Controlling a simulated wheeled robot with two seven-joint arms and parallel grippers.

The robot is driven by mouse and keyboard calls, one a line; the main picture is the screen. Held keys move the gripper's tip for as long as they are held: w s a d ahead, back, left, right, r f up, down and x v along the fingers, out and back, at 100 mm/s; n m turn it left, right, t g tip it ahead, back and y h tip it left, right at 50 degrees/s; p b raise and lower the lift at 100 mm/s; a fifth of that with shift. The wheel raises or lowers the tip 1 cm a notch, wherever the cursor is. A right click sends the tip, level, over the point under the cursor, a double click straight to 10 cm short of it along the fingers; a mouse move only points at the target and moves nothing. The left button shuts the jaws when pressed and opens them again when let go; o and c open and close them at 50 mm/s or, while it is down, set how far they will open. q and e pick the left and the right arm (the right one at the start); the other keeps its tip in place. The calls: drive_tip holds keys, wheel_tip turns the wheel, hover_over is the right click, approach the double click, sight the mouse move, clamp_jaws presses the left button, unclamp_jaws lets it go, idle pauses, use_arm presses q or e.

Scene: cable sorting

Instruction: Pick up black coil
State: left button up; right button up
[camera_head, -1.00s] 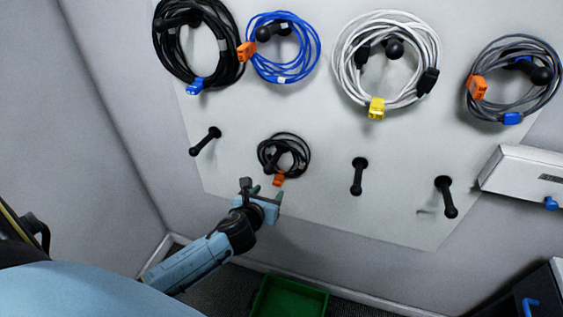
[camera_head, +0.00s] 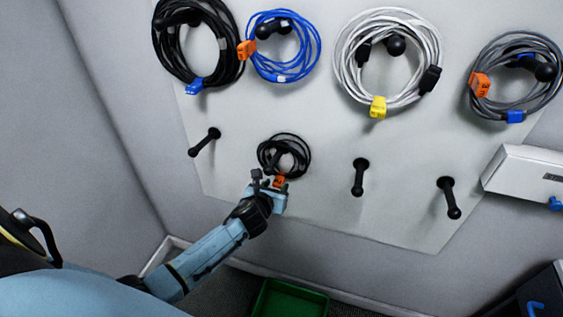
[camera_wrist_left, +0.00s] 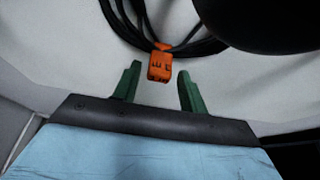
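A small black coil (camera_head: 296,151) hangs on a peg in the lower row of the wall panel, with an orange tag (camera_head: 279,181) at its bottom. My left gripper (camera_head: 277,186) is just below it, at the tag. In the left wrist view the green fingers (camera_wrist_left: 158,85) are apart, with the orange tag (camera_wrist_left: 160,67) just ahead of and between their tips. The black coil (camera_wrist_left: 195,45) shows above the tag there. Nothing is gripped. A larger black coil (camera_head: 163,62) with a blue tag hangs at the upper left. My right gripper is not in view.
Blue (camera_head: 259,63), white (camera_head: 347,75) and grey (camera_head: 550,91) coils hang along the top. Bare pegs stand at the left (camera_head: 204,143) and right (camera_head: 358,178) of the small coil. A green bin (camera_head: 318,298) is on the floor below.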

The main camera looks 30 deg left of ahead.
use_arm(q)
clamp_jaws()
drive_tip(key=shift+r, duration=0.1)
